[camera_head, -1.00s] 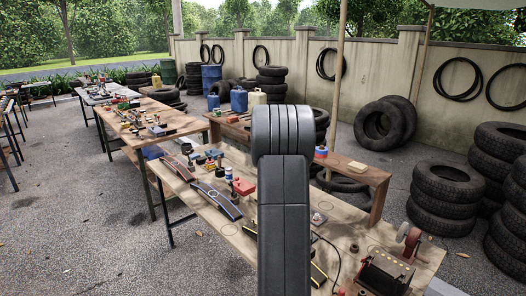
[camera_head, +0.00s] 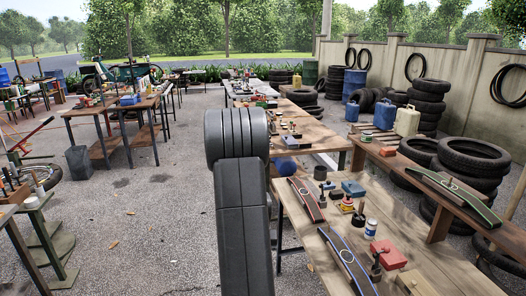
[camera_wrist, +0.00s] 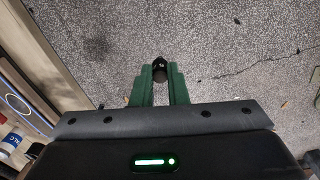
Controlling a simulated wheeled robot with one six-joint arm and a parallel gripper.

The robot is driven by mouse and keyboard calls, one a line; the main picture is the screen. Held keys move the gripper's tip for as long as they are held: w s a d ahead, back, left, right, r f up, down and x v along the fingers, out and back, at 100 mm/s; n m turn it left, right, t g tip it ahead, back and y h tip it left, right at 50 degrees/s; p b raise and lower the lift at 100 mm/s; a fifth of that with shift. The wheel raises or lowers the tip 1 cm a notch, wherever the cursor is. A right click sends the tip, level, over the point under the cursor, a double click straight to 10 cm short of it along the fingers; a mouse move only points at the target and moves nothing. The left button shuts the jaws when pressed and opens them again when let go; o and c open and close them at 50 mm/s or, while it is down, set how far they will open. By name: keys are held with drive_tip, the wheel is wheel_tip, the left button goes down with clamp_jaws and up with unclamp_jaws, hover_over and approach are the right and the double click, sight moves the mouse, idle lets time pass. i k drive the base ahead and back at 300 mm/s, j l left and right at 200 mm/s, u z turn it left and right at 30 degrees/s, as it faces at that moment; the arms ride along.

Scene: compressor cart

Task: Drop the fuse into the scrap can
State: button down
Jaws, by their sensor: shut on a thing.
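In the wrist view my gripper (camera_wrist: 159,90) has its two green fingers shut on a small dark cylindrical piece, the fuse (camera_wrist: 159,68). It is held over bare gravel-grey ground. In the head view my arm hides the gripper and the fuse. A dark grey open bin (camera_head: 79,162) stands on the ground at the left, near the legs of a far workbench; it may be the scrap can, but I cannot read any marking on it.
A long wooden bench (camera_head: 300,225) with tools, a red box (camera_head: 388,254) and curved strips lies close on the right. A green stepped stand (camera_head: 45,235) is at the lower left. Open paved ground (camera_head: 150,220) lies between. Tyres (camera_head: 470,160) line the right.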

sight(324, 179)
drive_tip(key=i+u, duration=0.15)
drive_tip(key=i, duration=1.3)
drive_tip(key=i+j+z, duration=0.15)
drive_tip(key=i+z, duration=0.25)
drive_tip(key=i, duration=0.2)
drive_tip(key=i+j+z, duration=0.35)
drive_tip(key=i, duration=0.25)
drive_tip(key=i+j+z, duration=0.4)
drive_tip(key=i+j, duration=0.05)
drive_tip(key=i, duration=0.1)
